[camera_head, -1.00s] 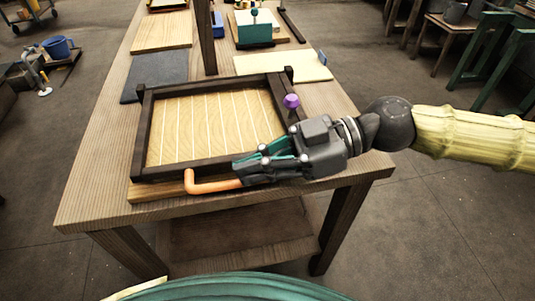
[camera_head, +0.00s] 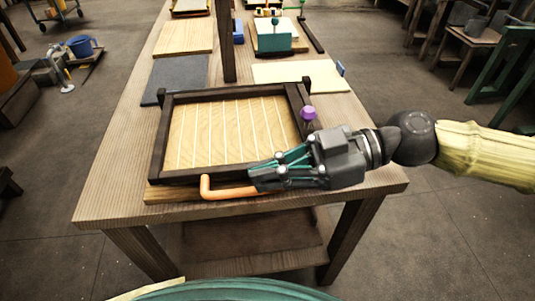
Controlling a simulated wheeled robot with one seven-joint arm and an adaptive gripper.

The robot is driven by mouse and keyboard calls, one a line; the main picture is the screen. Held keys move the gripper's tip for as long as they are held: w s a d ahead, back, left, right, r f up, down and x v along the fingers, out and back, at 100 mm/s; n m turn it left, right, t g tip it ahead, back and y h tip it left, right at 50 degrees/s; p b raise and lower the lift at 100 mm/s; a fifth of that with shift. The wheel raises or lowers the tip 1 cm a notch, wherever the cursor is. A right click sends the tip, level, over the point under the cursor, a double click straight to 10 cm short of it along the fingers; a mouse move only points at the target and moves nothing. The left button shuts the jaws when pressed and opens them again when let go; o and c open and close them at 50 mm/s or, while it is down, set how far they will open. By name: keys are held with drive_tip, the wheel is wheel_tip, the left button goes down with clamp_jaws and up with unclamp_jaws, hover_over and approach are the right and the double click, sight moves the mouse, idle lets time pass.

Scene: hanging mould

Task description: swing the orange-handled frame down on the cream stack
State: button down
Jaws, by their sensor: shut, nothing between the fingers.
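The dark wooden frame (camera_head: 155,140) lies flat, or nearly so, near the front of the workbench. Pale lines run across a wood-coloured panel inside it. Its orange handle (camera_head: 223,193) sticks out at the front edge. My gripper (camera_head: 262,178) is shut and empty at the handle's right end, over the frame's front right corner. It hides that end of the handle, and I cannot tell whether it touches it. A flat cream piece (camera_head: 290,73) lies behind the frame. I cannot make out a cream stack under the frame.
A purple knob (camera_head: 308,113) stands at the frame's right side, close to my arm. A dark post (camera_head: 226,45) rises behind the frame. A dark grey slab (camera_head: 180,77) lies at the back left. The bench's left front (camera_head: 115,185) is clear.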

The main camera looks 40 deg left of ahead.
drive_tip(key=r+p+v, duration=0.1)
drive_tip(key=r+v, duration=0.1)
drive_tip(key=v, duration=0.8)
drive_tip(key=shift+s+d, duration=0.2)
drive_tip(key=shift+s, duration=0.1)
